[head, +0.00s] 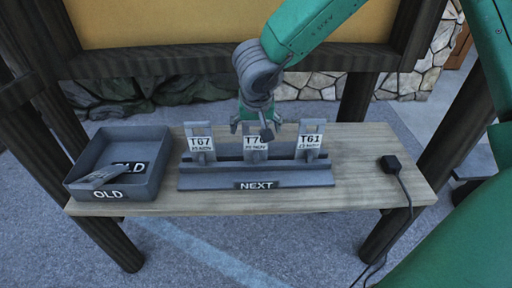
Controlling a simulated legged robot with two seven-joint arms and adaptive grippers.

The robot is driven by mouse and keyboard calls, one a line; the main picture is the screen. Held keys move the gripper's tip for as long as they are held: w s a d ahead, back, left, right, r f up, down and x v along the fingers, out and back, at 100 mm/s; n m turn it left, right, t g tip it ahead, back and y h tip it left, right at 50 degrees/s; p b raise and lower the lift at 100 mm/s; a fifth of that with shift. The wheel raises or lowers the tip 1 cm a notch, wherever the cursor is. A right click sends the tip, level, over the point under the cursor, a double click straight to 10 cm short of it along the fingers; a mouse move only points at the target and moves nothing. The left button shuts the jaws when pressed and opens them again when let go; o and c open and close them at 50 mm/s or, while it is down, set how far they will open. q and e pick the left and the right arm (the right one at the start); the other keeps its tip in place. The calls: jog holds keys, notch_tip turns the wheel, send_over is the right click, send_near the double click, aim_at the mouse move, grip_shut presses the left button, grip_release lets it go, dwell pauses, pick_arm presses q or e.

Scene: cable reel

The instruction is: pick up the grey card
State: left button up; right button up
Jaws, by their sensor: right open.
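Three grey cards stand upright in a grey rack (220,181) marked NEXT: the T67 card (200,145) at the left, the T70 card (254,146) in the middle and the T61 card (309,145) at the right. Another grey card (102,174) lies tilted in the grey OLD tray (95,195). My right gripper (256,124) is open and points down at the top of the T70 card, hiding its upper part. I cannot tell whether it touches the card. My left gripper is not in view.
The wooden bench (350,197) carries the tray and the rack. A black plug-like block (390,164) with a cable lies at its right end. A dark timber frame with a yellow board (160,25) stands behind. Bare bench lies between rack and block.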

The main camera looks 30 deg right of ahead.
aim_at(255, 134)
jog(key=x, duration=0.3)
jog(key=shift+w+a+f, duration=0.15)
jog(key=shift+a+f, duration=0.05)
jog(key=shift+d+r, duration=0.1)
jog(key=shift+d, duration=0.25)
jog(key=c, duration=1.3)
jog(key=shift+a, duration=0.15)
jog(key=shift+r, duration=0.1)
notch_tip(255, 134, up, 10)
jog(key=shift+f+p, duration=0.15)
jog(key=shift+p, duration=0.85)
